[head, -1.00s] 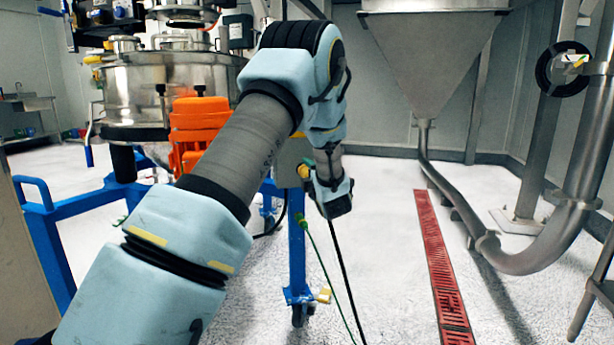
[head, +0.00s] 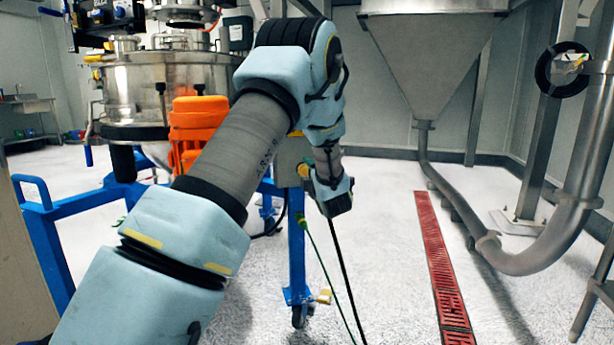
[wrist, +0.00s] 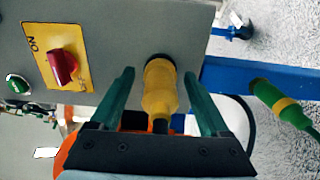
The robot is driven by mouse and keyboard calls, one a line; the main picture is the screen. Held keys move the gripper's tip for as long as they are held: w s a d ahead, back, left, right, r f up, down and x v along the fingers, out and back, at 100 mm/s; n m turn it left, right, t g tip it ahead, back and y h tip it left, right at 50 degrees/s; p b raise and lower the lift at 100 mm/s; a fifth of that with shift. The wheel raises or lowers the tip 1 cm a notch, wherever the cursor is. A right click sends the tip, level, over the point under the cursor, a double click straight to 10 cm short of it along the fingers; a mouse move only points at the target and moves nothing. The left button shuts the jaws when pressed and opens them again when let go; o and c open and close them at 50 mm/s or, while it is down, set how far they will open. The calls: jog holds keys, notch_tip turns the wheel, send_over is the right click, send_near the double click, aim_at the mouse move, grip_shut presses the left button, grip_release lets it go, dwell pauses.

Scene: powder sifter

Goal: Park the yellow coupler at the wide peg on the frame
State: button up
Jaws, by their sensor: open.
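The yellow coupler (wrist: 160,88) sits against the grey box panel in the wrist view, with a dark cable end at its near side. My gripper (wrist: 159,75) is open, with one green finger on each side of the coupler and visible gaps between. In the head view the yellow coupler (head: 303,170) shows just left of my wrist, which hides most of the gripper. The blue frame (wrist: 275,77) runs to the right of the box. I cannot make out the wide peg in either view.
A green coupler with a yellow band (wrist: 280,103) is at the blue frame, right of my gripper. A red switch (wrist: 62,67) and a green button (wrist: 18,84) are on the panel. Cables hang to the floor. A red drain (head: 440,265) crosses clear floor.

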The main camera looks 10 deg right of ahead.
jog(key=shift+c, duration=0.2)
grip_shut()
dwell(0.6)
jog(key=s+b, duration=0.2)
jog(key=s, duration=0.4)
jog(key=shift+d, duration=0.15)
dwell(1.2)
